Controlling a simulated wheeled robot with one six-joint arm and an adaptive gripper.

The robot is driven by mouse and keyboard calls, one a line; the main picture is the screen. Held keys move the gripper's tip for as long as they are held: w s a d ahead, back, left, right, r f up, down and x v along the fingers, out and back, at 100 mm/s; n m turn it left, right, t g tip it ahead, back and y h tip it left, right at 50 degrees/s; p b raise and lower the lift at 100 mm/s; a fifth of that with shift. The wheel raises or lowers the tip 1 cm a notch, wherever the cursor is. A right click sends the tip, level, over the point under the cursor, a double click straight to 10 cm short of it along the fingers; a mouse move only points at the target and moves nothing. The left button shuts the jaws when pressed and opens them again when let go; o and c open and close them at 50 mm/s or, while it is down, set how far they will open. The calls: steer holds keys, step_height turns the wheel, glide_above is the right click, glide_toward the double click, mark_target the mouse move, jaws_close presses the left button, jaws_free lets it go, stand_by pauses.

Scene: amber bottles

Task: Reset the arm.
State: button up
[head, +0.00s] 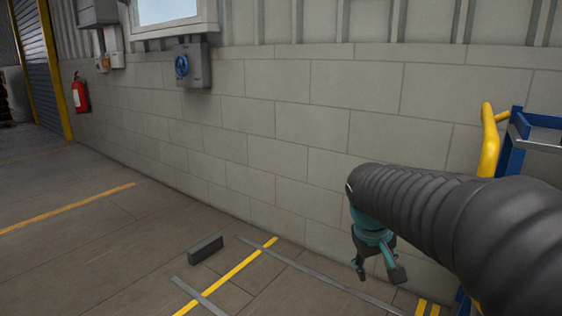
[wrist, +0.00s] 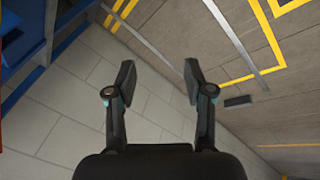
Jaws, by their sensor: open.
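My gripper (head: 377,275) hangs at the end of my dark, ribbed arm on the right of the head view, with its fingers pointing down above the floor. In the wrist view the two fingers of my gripper (wrist: 159,82) are spread wide apart, with nothing between them. No amber bottle shows in either view.
A grey block wall (head: 270,120) runs behind my arm. A blue frame with a yellow rail (head: 490,140) stands at the right. A dark block (head: 206,249) lies on the floor near yellow tape (head: 230,275). A red extinguisher (head: 80,93) hangs far left. The left floor is clear.

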steer(key=s+a+f+m+t+y, duration=0.1)
steer(key=s+a, duration=0.1)
steer(key=s, duration=0.7)
steer(key=s+a+f+m+t+y, duration=0.1)
steer(key=s, duration=0.8)
steer(key=shift+s+a+t+y, duration=0.15)
steer(key=shift+a+t+y, duration=0.15)
steer(key=shift+a+y, duration=0.1)
steer(key=shift+f, duration=0.1)
steer(key=shift+c, duration=1.1)
steer(key=shift+d, duration=0.2)
